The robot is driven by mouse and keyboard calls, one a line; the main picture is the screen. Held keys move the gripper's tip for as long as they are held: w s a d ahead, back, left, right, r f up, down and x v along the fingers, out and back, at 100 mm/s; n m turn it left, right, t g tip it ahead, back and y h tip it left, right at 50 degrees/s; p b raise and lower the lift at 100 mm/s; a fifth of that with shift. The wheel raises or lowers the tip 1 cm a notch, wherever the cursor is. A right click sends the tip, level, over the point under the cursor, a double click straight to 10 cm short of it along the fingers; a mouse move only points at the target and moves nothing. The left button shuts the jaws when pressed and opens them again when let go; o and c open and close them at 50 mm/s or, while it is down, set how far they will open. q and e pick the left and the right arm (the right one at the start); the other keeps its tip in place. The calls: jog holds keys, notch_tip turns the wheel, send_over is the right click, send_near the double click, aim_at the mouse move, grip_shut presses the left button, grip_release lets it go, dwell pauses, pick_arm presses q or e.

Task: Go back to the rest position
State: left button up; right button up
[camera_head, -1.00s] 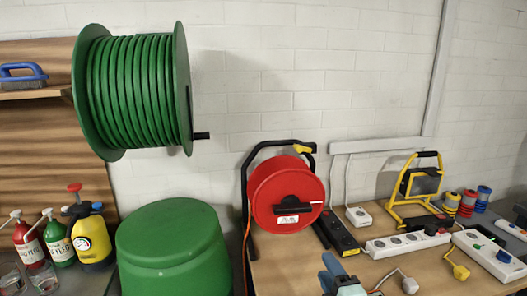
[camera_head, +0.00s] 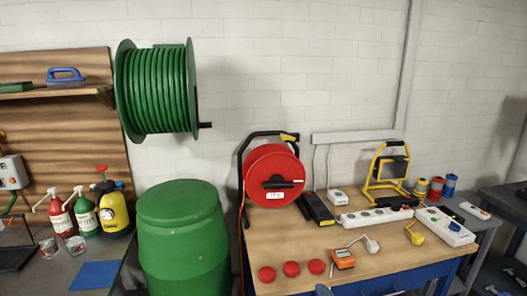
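Neither of my grippers can be made out in the head view. The wooden-topped workbench (camera_head: 400,258) fills the right middle.
A red cable reel (camera_head: 272,165), a white power strip (camera_head: 375,217) and a yellow work lamp (camera_head: 386,170) stand on the bench. A green barrel (camera_head: 183,240) stands left of it. A green hose reel (camera_head: 157,90) hangs above. Spray bottles (camera_head: 85,213) stand on the left counter.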

jog(key=s+d+f+m+g+h+p, duration=0.1)
jog(key=s+f+m+g+p, duration=0.35)
jog(key=f, duration=0.85)
jog(key=s+d+f+m+g+p, duration=0.1)
jog(key=s+f+m+g, duration=0.5)
jog(key=f, duration=0.7)
jog(key=s+a+f+m+g+p, duration=0.1)
jog(key=s+f+m+g, duration=0.1)
jog(key=s, duration=0.6)
jog(key=s+a+f+m+g+y+p, duration=0.1)
jog(key=s+f+m, duration=0.2)
jog(key=s+m, duration=0.2)
jog(key=s+a+f+m+g+p, duration=0.1)
jog(key=s+f+m+g, duration=0.1)
jog(key=s, duration=0.9)
jog(key=shift+a+f+m+g+y+p, duration=0.3)
jog(key=shift+f+m+g+p, duration=0.1)
jog(key=shift+f+m, duration=0.4)
jog(key=shift+r, duration=0.1)
